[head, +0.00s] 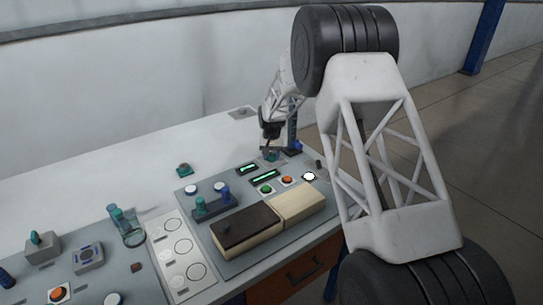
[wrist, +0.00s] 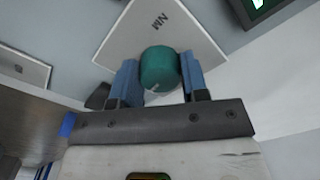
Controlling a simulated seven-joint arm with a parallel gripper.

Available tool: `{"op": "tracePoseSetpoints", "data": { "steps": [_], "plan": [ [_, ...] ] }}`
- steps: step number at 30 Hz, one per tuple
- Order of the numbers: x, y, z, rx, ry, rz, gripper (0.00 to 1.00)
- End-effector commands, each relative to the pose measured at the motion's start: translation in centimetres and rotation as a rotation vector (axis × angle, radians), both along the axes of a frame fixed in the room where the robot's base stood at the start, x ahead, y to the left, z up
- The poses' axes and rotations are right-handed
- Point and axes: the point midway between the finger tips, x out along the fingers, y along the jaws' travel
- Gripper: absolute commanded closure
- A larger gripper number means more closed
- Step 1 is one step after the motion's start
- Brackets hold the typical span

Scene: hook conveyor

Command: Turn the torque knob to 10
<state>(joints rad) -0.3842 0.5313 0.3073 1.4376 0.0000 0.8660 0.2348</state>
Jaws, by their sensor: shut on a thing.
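The torque knob (wrist: 159,69) is a teal round knob on a white square plate (wrist: 128,29) marked "NM" in the wrist view. My gripper (wrist: 160,84) has its two blue fingers on either side of the knob, shut on it. A pale mark shows on the knob's near edge. No scale numbers can be read on the plate. In the head view the knob (head: 271,156) is small at the back right of the grey panel, with my gripper (head: 270,149) right above it and partly hiding it.
Two green-lit displays (head: 264,177) sit near the knob. Green (head: 266,189) and orange (head: 288,180) buttons and a lit white round (head: 309,176) lie in front. A blue post (head: 293,130) stands close behind my gripper.

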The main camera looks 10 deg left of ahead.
Motion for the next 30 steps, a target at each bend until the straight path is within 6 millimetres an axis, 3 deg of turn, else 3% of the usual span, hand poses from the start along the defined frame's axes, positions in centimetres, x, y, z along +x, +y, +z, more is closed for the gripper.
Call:
{"op": "tracePoseSetpoints", "data": {
  "steps": [30],
  "plan": [
    [0.11,0.05,0.15,0.000,-0.004,0.964,0.83]
  ]
}}
